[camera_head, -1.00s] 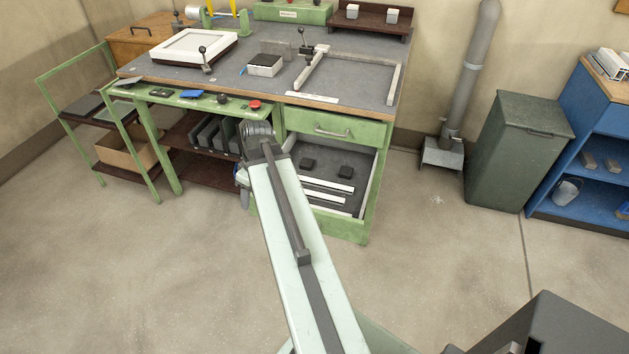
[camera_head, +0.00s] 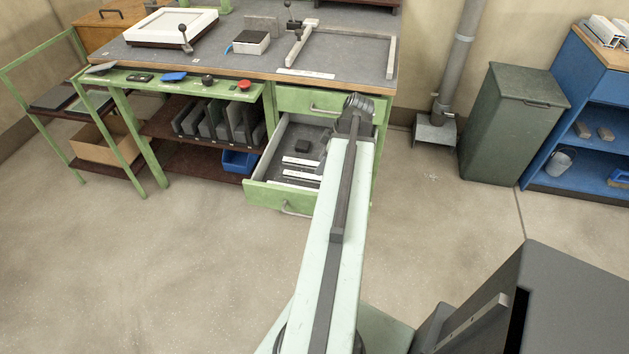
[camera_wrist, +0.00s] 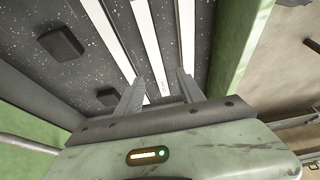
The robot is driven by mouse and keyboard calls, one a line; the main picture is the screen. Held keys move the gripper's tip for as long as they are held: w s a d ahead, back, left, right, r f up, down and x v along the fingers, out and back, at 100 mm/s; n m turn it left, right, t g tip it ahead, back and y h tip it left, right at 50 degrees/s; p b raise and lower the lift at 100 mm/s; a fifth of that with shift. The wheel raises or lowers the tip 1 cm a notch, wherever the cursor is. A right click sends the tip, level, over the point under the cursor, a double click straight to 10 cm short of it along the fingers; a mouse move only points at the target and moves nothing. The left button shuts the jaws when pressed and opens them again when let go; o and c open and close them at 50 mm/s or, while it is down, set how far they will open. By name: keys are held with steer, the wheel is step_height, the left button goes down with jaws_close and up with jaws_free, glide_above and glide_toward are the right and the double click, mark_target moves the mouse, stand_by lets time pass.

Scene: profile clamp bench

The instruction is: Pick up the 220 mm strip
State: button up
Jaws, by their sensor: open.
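Pale strips lie in the open lower drawer (camera_head: 262,190) of the green bench. In the head view I see an upper strip (camera_head: 301,162) and a lower strip (camera_head: 302,175); my arm covers the drawer's right part. The wrist view shows a left strip (camera_wrist: 108,35), a middle strip (camera_wrist: 147,38) and a right strip (camera_wrist: 186,35) on the dark speckled drawer floor. The middle strip has small, unreadable print, so I cannot tell which is 220 mm. My gripper (camera_wrist: 161,75) is open and empty over the strips, its fingers either side of the middle strip's near end.
A dark block (camera_wrist: 61,44) and a smaller one (camera_wrist: 107,97) lie left of the strips. The green drawer wall (camera_wrist: 238,45) stands close on the right. The floor (camera_head: 130,270) in front is clear.

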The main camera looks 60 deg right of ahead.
mark_target(315, 177)
steer(key=b+x, duration=0.5)
steer(key=x, duration=0.1)
steer(key=shift+s+d+f+b, duration=0.25)
steer(key=shift+d+f+b, duration=0.15)
steer(key=shift+f, duration=0.2)
steer(key=shift+w+a+f, duration=0.15)
steer(key=shift+f, duration=0.1)
steer(key=shift+r, duration=0.2)
jaws_close()
